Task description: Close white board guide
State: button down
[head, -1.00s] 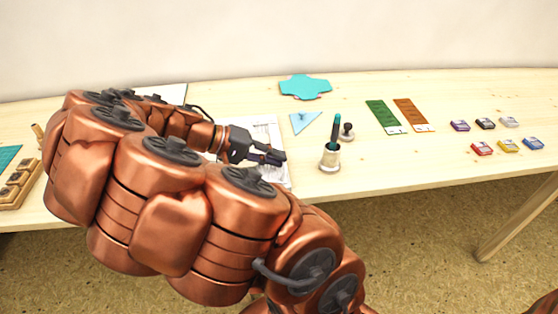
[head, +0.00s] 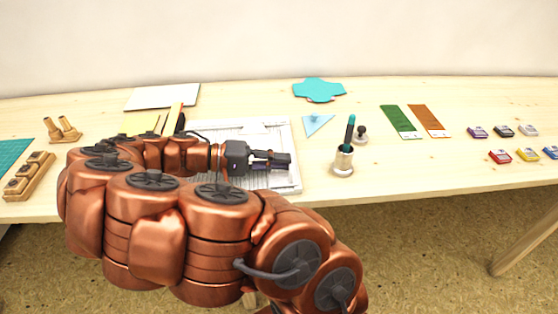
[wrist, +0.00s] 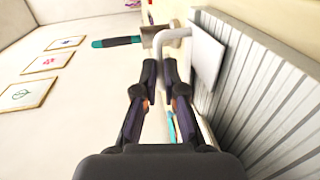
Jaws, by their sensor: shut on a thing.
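The white board (head: 285,186) lies on the table, partly covered by my arm and gripper. In the wrist view its ribbed surface (wrist: 262,88) runs along the right side. A bent white bar (wrist: 174,33) with a flat white plate (wrist: 206,54) stands at the board's edge, at my fingertips; it looks like the guide. My gripper (head: 287,160) is over the board's right part, level and pointing right. In the wrist view my gripper (wrist: 160,72) has its dark fingers close together, shut on the guide's bent bar. The exact contact is hard to see.
A metal cup (head: 343,161) with a teal-handled tool and a dark-knobbed stamp (head: 361,135) stand right of the board. A teal triangle (head: 318,124) lies behind. Green (head: 401,121) and brown (head: 429,120) strips and several inkpads lie further right. A wooden stamp rack (head: 29,176) is left.

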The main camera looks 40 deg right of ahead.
jog(key=c, duration=1.3)
grip_release()
jog(key=shift+o, duration=0.2)
jog(key=shift+v, duration=3.75)
jog(key=shift+s+r, duration=0.1)
